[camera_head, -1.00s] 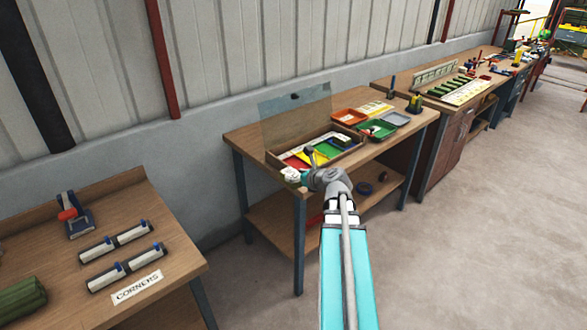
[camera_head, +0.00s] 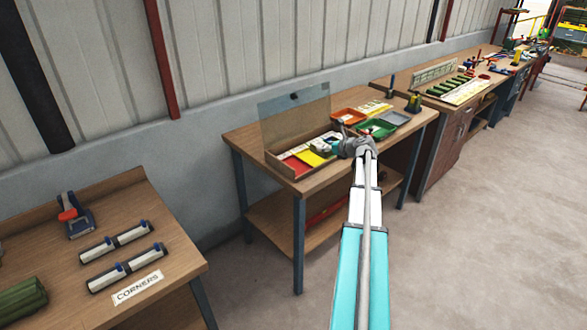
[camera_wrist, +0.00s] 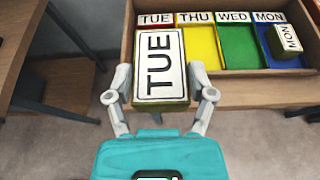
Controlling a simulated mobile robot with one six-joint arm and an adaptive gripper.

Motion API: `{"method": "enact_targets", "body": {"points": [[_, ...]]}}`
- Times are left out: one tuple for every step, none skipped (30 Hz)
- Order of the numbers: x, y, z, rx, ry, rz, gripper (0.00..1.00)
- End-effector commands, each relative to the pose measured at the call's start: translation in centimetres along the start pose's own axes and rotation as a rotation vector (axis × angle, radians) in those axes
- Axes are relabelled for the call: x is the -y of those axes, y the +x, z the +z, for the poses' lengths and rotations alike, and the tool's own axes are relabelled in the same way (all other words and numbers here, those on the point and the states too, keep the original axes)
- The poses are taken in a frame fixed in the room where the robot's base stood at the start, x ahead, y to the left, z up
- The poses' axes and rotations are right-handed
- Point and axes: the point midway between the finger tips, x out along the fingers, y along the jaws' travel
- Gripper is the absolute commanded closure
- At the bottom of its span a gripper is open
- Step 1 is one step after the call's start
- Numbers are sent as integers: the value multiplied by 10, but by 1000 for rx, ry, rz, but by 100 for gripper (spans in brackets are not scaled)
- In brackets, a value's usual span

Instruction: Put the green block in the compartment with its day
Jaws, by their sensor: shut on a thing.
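My gripper (camera_wrist: 160,88) is shut on the green block (camera_wrist: 158,62), gripping it by its sides. The block's white top reads TUE, and a green edge shows below. In the wrist view the block appears in front of the sorting box (camera_wrist: 262,87), overlapping the red TUE compartment (camera_wrist: 148,31), most of which it hides. To the right are the yellow THU (camera_wrist: 203,48), green WED (camera_wrist: 238,45) and blue MON (camera_wrist: 268,55) compartments. A block reading MON (camera_wrist: 290,40) sits in the blue one. In the head view my gripper (camera_head: 325,147) is over the box.
The box's clear lid (camera_head: 295,115) stands open at its back. An orange tray (camera_head: 348,116), a green tray (camera_head: 376,131) and a grey tray (camera_head: 395,118) lie to the right on the bench. The bench front edge (camera_head: 330,172) is close to my arm.

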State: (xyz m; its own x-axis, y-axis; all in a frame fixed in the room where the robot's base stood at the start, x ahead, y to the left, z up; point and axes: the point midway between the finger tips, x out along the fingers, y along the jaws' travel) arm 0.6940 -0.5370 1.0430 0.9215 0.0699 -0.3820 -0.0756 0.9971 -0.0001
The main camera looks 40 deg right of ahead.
Motion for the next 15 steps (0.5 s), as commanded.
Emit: {"method": "enact_targets", "body": {"points": [[0,0,0,0,0,0,78],[0,0,0,0,0,0,78],[0,0,0,0,0,0,78],[0,1,0,0,0,0,78],[0,2,0,0,0,0,78],[-1,4,0,0,0,1,78],[-1,6,-1,0,0,1,78],[-1,8,-1,0,0,1,78],[-1,12,-2,0,0,2,78],[-2,16,-2,0,0,2,78],[-2,20,-2,0,0,3,78],[-3,26,-2,0,0,3,78],[-3,31,-3,1,0,3,78],[-3,36,-3,1,0,2,78],[-4,44,-4,1,0,2,78]]}}
